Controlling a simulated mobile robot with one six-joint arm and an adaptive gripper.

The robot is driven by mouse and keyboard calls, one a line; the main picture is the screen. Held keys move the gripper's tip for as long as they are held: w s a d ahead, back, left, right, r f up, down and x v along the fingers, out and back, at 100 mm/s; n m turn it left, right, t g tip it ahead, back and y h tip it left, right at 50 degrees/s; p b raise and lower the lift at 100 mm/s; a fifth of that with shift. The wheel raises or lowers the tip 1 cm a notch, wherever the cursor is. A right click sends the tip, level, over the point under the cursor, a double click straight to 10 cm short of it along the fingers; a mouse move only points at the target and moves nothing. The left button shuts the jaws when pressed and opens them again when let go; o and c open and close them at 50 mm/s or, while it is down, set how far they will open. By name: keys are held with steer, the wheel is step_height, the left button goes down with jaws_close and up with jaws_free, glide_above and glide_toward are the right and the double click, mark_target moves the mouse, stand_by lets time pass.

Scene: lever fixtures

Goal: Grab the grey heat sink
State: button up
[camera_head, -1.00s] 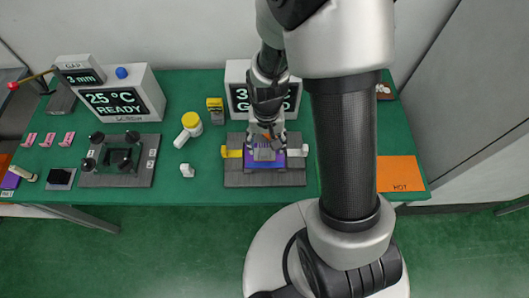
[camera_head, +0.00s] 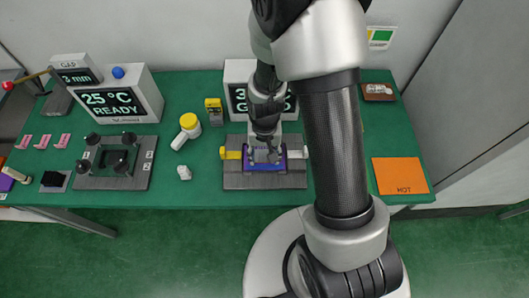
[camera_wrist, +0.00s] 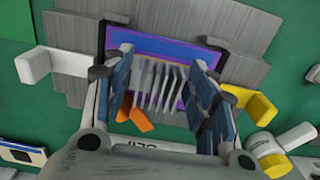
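The grey heat sink (camera_wrist: 158,84) shows its upright fins in the wrist view, on a purple-blue board in the grey fixture (camera_wrist: 235,30). In the head view the fixture (camera_head: 263,181) is at the middle of the table, and my gripper largely hides the heat sink. My gripper (camera_wrist: 160,75) is open, with one finger on each side of the fins. Narrow gaps seem to show between fingers and fins; I cannot tell whether either touches. In the head view my gripper (camera_head: 264,156) is low over the fixture. Orange pieces (camera_wrist: 135,113) show between the fingers.
A yellow lever (camera_head: 231,153) and a white lever (camera_head: 299,153) flank the fixture. A display box (camera_head: 238,75) stands behind. A yellow-capped bottle (camera_head: 187,130) and small white piece (camera_head: 184,173) are left. An orange HOT mat (camera_head: 400,176) lies right.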

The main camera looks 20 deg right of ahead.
steer(key=c, duration=0.9)
